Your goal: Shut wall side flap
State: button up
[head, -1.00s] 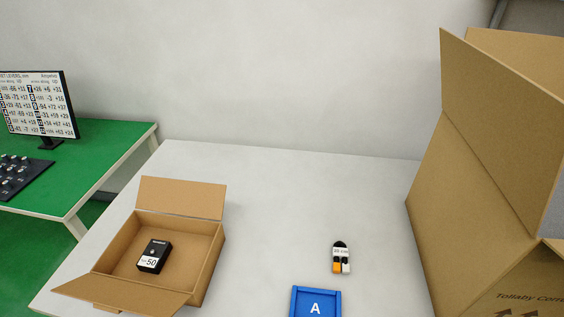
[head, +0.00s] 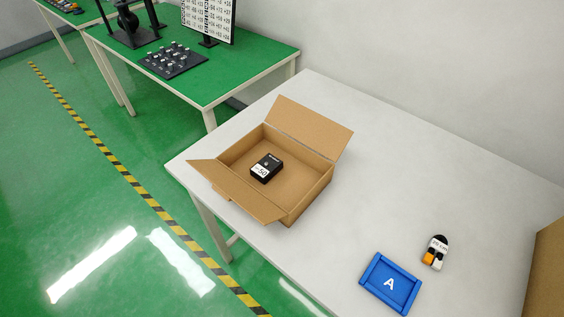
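An open cardboard box (head: 313,197) stands on the white table near its left end in the head view. Its wall side flap (head: 310,128) stands up and leans outward toward the wall, open. Another flap (head: 240,191) on the near side is folded outward, and a flap corner juts out at the left. A black box-shaped item (head: 266,168) with a white label reading 50 lies inside on the box floor. My gripper is not in view.
A blue tray (head: 374,290) marked A and a small black, white and orange item (head: 435,253) lie to the right. A large cardboard box (head: 547,275) is cut off at the right edge. A green table (head: 222,80) stands behind left. The white table (head: 400,180) is clear mid-right.

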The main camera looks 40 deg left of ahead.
aim_at(306, 127)
jog(key=j, duration=0.8)
jog(key=k+j+z, duration=0.15)
jog(key=j, duration=1.4)
jog(key=j+z, duration=0.15)
jog(key=j, duration=0.7)
jog(key=j+z, duration=0.15)
jog(key=j, duration=0.75)
jog(key=k+j+z, duration=0.15)
jog(key=j, duration=0.7)
jog(key=i, duration=0.05)
